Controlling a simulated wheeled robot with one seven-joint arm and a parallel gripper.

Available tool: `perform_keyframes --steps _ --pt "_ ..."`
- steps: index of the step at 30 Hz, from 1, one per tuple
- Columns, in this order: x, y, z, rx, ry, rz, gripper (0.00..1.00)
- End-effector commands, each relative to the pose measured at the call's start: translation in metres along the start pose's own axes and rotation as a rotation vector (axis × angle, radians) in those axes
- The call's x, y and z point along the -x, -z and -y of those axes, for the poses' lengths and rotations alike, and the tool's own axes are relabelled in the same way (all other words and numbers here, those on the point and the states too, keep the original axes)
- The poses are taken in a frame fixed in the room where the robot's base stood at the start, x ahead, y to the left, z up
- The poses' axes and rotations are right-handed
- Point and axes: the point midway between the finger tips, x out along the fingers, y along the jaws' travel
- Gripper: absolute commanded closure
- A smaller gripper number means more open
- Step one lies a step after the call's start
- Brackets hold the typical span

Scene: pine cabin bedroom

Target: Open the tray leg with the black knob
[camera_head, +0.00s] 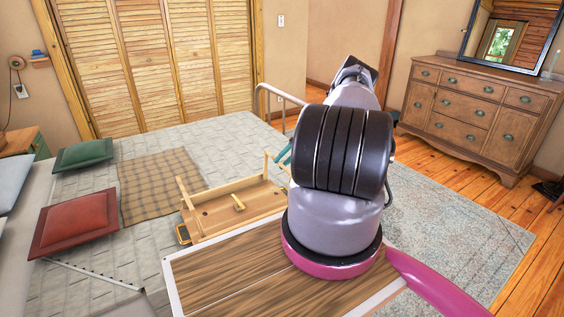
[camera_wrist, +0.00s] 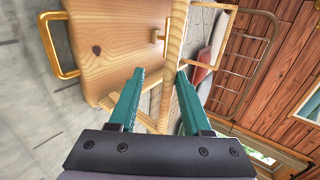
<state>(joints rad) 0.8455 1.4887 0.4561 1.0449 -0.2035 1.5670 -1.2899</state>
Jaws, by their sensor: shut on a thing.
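The light wooden tray (camera_head: 222,216) lies on the bed, with a brass handle (camera_head: 183,234) at its near left end. In the wrist view, its flat board (camera_wrist: 110,22) and the handle (camera_wrist: 55,45) fill the upper left. A wooden tray leg (camera_wrist: 174,45) runs between the teal fingers of my gripper (camera_wrist: 158,73), which is shut on it; it also shows in the head view (camera_head: 266,165). My gripper (camera_head: 284,157) is mostly hidden behind my arm there. A dark round spot (camera_wrist: 96,50) shows on the board; I cannot tell whether it is the black knob.
A checked blanket (camera_head: 160,185), a red cushion (camera_head: 75,222) and a green cushion (camera_head: 83,154) lie on the bed left of the tray. A metal bed rail (camera_head: 280,94) rises behind. A dresser (camera_head: 475,115) stands at the back right.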

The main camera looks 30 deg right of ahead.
Motion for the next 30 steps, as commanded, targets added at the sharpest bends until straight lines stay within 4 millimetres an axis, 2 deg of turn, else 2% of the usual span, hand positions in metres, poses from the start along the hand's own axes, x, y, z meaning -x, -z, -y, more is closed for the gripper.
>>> perform_keyframes --steps 8,11,24,30 --pt "0.002 0.0 -0.001 0.001 -0.005 -0.002 0.68" --pt "0.009 0.001 -0.001 0.001 -0.005 -0.003 0.68" --pt "0.089 0.0 -0.001 0.0 -0.003 -0.002 0.68" --pt "0.107 0.0 0.0 0.001 -0.002 -0.001 0.68"
